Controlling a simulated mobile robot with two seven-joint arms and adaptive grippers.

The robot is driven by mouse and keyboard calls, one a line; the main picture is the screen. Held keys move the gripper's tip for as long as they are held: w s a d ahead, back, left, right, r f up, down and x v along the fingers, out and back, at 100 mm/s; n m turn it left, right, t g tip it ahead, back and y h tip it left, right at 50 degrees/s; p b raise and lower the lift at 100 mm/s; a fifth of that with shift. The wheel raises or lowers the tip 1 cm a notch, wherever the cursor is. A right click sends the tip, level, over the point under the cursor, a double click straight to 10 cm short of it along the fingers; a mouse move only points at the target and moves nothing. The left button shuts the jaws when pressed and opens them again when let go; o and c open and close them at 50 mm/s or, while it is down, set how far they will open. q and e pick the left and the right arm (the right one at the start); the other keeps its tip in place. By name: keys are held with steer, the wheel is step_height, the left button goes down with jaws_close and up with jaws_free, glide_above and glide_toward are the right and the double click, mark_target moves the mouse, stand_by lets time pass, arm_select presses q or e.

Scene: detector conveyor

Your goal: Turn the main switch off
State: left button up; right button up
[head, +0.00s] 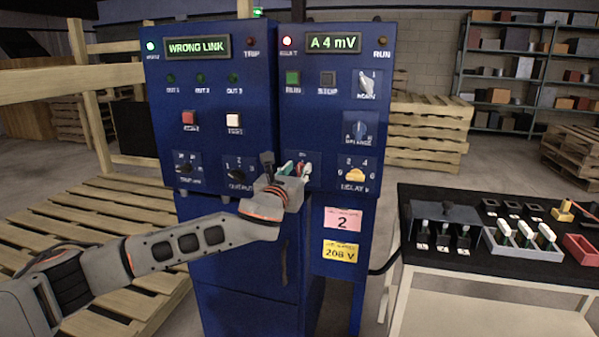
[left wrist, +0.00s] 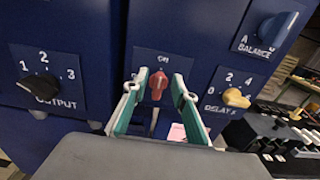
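A red switch knob (left wrist: 158,84) sits on a blue panel plate under the word ON, and it stands about upright. In the head view it is mostly hidden by my left gripper (head: 296,170). In the left wrist view my left gripper (left wrist: 160,80) is open, with one green-lined finger on each side of the red knob. Gaps show between the fingers and the knob, so it does not look gripped. The blue cabinet (head: 240,255) has lit displays reading WRONG LINK (head: 196,47) and A 4 mV (head: 333,43). My right gripper is not in view.
The black OUTPUT knob (left wrist: 40,88) is left of the gripper, and the yellow DELAY knob (left wrist: 236,98) is close on its right. The blue BALANCE knob (left wrist: 277,27) is above right. A table (head: 500,259) with modules stands right; wooden pallets (head: 60,240) lie left.

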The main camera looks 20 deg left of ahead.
arm_select(q)
steer(key=shift+w, duration=0.6)
steer(key=shift+r, duration=0.1)
